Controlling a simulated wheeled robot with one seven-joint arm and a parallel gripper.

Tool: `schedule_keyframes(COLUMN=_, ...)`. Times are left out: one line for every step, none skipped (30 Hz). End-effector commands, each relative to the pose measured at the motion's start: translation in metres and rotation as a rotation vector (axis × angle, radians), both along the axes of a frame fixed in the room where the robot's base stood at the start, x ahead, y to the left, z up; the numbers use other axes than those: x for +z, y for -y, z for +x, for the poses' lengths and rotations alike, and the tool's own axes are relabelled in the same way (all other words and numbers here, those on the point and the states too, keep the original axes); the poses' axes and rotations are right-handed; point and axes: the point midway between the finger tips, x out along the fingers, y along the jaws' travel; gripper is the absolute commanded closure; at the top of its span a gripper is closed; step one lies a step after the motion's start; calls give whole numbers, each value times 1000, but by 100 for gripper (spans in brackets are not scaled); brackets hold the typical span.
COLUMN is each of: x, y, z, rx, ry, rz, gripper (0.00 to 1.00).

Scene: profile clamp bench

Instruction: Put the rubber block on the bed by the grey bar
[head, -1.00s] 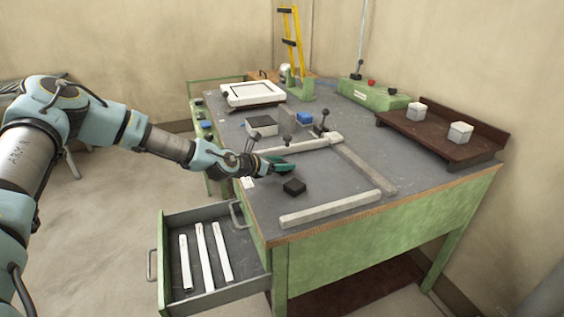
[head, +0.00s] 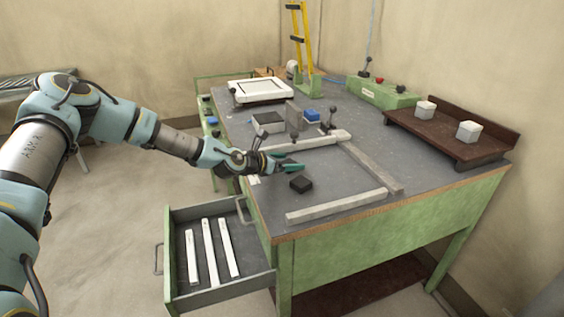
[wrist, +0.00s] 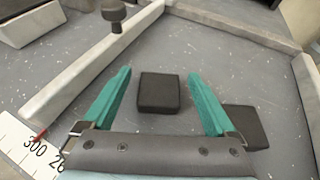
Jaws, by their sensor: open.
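The black rubber block (head: 301,184) lies on the grey bed (head: 330,180). A grey bar (head: 370,166) runs along the bed's right side, apart from the block. My gripper (head: 298,167) is open and empty, just above and beside the block in the head view. In the wrist view a black block (wrist: 158,92) shows between the spread teal fingers (wrist: 157,72). A second dark block-like shape (wrist: 243,125) is partly hidden behind the right finger; I cannot tell which of the two is the block in the head view.
Pale bars edge the bed at the front (head: 335,207) and back (head: 320,140). A knobbed clamp (head: 330,117) stands at the back bar. An open drawer (head: 218,255) holds white strips. A brown rack (head: 450,138) holds two white blocks. Bed inside the bars is mostly clear.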

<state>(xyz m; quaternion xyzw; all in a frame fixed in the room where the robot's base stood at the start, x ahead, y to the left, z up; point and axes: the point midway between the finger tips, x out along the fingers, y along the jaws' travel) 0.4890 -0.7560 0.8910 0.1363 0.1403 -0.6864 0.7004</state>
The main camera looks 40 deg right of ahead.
Motion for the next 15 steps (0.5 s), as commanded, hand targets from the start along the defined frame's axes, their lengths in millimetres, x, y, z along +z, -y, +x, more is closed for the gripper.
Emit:
schedule_keyframes(x=2, y=-3, z=1, rx=1, ry=0, rz=0, gripper=8)
schedule_keyframes(x=2, y=-6, z=1, rx=1, ry=-1, rz=0, gripper=8)
schedule_keyframes(x=4, y=-12, z=1, rx=2, ry=0, rz=0, gripper=8)
schedule_keyframes(x=5, y=-16, z=1, rx=2, ry=1, rz=0, gripper=8)
schedule_keyframes(x=7, y=-21, z=1, rx=2, ry=1, rz=0, gripper=8)
schedule_keyframes(x=10, y=-29, z=1, rx=1, ry=-1, rz=0, gripper=8)
schedule_keyframes(x=12, y=-35, z=1, rx=2, ry=1, rz=0, gripper=8)
schedule_keyframes(x=15, y=-41, z=1, rx=3, ry=0, rz=-1, gripper=8)
schedule_keyframes(x=18, y=-50, z=1, rx=2, ry=0, rz=0, gripper=8)
schedule_keyframes(x=20, y=-56, z=0, rx=2, ry=1, rz=0, gripper=8)
schedule_keyframes(x=23, y=-62, z=0, rx=3, ry=1, rz=0, gripper=8)
schedule_keyframes(x=27, y=-69, z=0, rx=4, ry=-1, rz=-1, gripper=8)
schedule_keyframes(x=29, y=-75, z=0, rx=2, ry=0, rz=0, gripper=8)
schedule_keyframes(x=31, y=-80, z=0, rx=3, ry=1, rz=0, gripper=8)
schedule_keyframes(x=34, y=-86, z=-1, rx=1, ry=0, rz=0, gripper=8)
